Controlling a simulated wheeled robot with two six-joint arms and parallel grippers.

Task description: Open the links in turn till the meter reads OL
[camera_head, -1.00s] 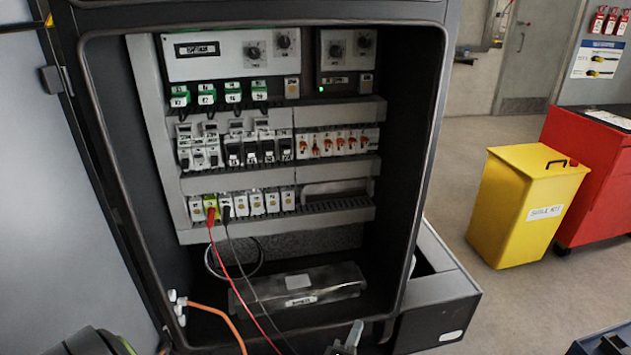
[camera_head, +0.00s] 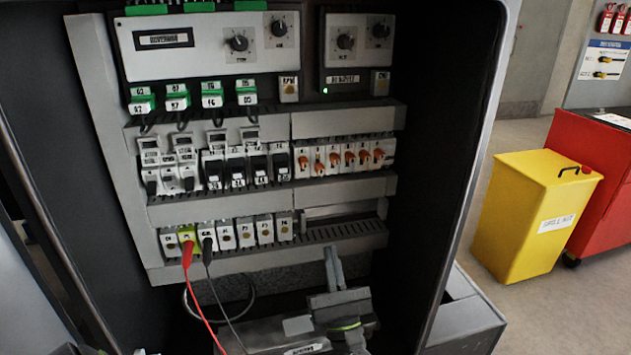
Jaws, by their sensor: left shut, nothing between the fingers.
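A row of several white links with orange levers (camera_head: 349,158) sits at the right of the cabinet's middle rail. Their levers are small, and I cannot tell surely which are open or closed. A red probe (camera_head: 187,254) and a black probe (camera_head: 208,249) stand in the lower terminal row at the left, with leads running down out of view. The meter's reading is not visible. My left gripper (camera_head: 334,262) is shut and empty, pointing up in front of the lower rail, below the links and apart from them. My right gripper is not in view.
Black breakers (camera_head: 236,167) stand left of the links, with green-topped plugs (camera_head: 212,94) above. Control panels with knobs (camera_head: 345,42) are at the top. Cabinet side walls bound both sides. A yellow bin (camera_head: 525,215) and red cabinet (camera_head: 600,180) stand outside right.

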